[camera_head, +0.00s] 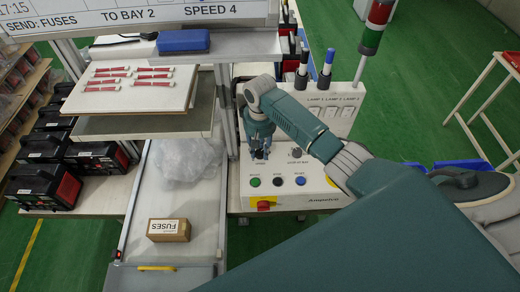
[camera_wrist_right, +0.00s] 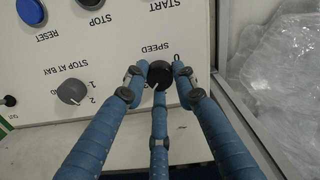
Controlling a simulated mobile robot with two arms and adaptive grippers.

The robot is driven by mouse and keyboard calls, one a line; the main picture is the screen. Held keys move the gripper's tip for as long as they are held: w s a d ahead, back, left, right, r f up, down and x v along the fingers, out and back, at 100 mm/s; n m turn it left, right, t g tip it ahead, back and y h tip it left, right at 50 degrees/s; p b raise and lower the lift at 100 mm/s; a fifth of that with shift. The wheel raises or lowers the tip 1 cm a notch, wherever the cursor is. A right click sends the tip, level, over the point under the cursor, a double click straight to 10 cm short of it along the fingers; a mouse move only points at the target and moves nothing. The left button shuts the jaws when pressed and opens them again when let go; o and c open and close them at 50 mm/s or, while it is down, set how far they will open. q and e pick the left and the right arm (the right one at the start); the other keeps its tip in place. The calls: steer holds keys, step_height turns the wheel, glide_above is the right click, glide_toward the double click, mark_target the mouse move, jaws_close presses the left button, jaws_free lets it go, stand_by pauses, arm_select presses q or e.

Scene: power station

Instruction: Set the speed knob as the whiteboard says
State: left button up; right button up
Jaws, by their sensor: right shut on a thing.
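The whiteboard (camera_head: 150,14) at the top of the head view reads "SEND: FUSES", "TO BAY 2" and "SPEED 4". The speed knob (camera_wrist_right: 160,71) is a round black knob on the white control panel (camera_head: 240,192). A small light mark shows on its lower edge in the right wrist view, with a printed 0 beside it; its other numbers are hidden. My right gripper (camera_wrist_right: 160,82) has its three blue fingers closed around this knob. In the head view my right gripper (camera_head: 259,139) covers most of it. My left gripper is out of view.
The grey stop-at-bay knob (camera_wrist_right: 71,91) sits beside the speed knob. A fuses box (camera_head: 169,230) and clear plastic (camera_head: 187,158) lie on the conveyor at left.

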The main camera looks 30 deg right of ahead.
mark_target(260, 152)
steer(key=o, duration=1.2)
steer(key=shift+c, duration=0.2)
steer(key=shift+r, duration=3.8)
